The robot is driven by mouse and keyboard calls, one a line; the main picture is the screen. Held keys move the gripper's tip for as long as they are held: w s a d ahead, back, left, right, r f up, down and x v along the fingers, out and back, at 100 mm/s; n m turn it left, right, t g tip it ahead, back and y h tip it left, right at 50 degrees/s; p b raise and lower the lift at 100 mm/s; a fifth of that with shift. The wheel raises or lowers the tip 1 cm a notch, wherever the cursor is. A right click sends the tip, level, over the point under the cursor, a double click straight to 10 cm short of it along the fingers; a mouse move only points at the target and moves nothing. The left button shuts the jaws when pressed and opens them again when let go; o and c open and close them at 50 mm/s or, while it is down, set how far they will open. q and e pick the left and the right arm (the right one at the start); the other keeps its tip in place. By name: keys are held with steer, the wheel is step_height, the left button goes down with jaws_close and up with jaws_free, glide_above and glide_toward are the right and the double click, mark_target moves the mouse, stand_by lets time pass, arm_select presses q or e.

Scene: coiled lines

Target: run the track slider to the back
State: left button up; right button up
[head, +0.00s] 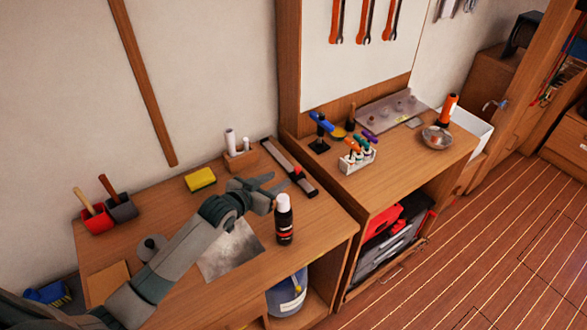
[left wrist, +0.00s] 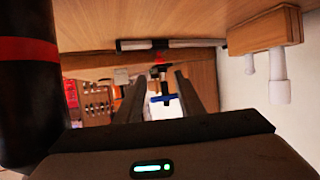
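The track (head: 280,158) is a dark-edged, pale rail lying at the back right of the left bench. Its red slider (head: 298,173) sits toward the rail's front end. In the left wrist view, which looks upside down, the track (left wrist: 185,43) crosses near the top, with the red slider (left wrist: 158,63) just below it. My left gripper (head: 280,190) is open and empty, just left of the slider and apart from it. Its two fingers (left wrist: 160,95) show spread in the wrist view with the slider beyond them. My right gripper is not in view.
A black bottle with a white cap (head: 284,220) stands close in front of my left gripper. A wooden block with white cylinders (head: 240,158) and a yellow sponge (head: 200,180) are behind.

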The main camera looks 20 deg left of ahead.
mark_target(297, 169)
arm_select(q)
steer(key=p+x, duration=0.1)
steer(key=x, duration=0.7)
steer(key=shift+w+d+p, duration=0.1)
steer(key=shift+w+p, duration=0.05)
steer(key=shift+p, duration=0.25)
steer(key=shift+x, duration=1.1)
jaws_close()
